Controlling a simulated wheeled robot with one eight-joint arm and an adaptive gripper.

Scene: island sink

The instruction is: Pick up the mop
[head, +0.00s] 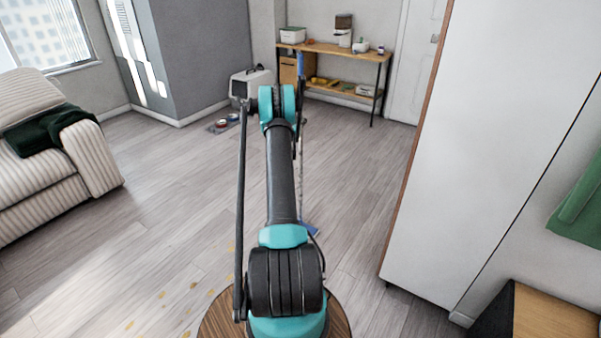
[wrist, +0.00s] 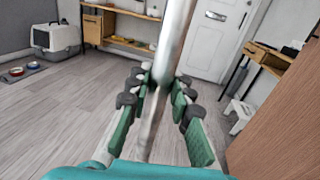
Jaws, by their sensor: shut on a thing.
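The mop has a thin metal pole (wrist: 171,45) that runs up between my fingers in the wrist view. My gripper (wrist: 163,82) is shut on this pole, with the green fingers on either side of it. In the head view, part of the mop (head: 310,230) shows as a blue piece low beside my arm, with the pole standing nearly upright above it. A blue part also shows near the pole's top. My arm hides much of the mop and my gripper in the head view. I cannot tell whether the blue lower end touches the floor.
A wooden shelf table (head: 340,50) and a pet carrier (head: 250,82) stand at the back. Pet bowls (head: 222,123) are on the floor near the carrier. A striped sofa (head: 50,170) is left. A tall white panel (head: 480,130) is close right. Yellowish spots (head: 161,295) mark the floor; its middle is clear.

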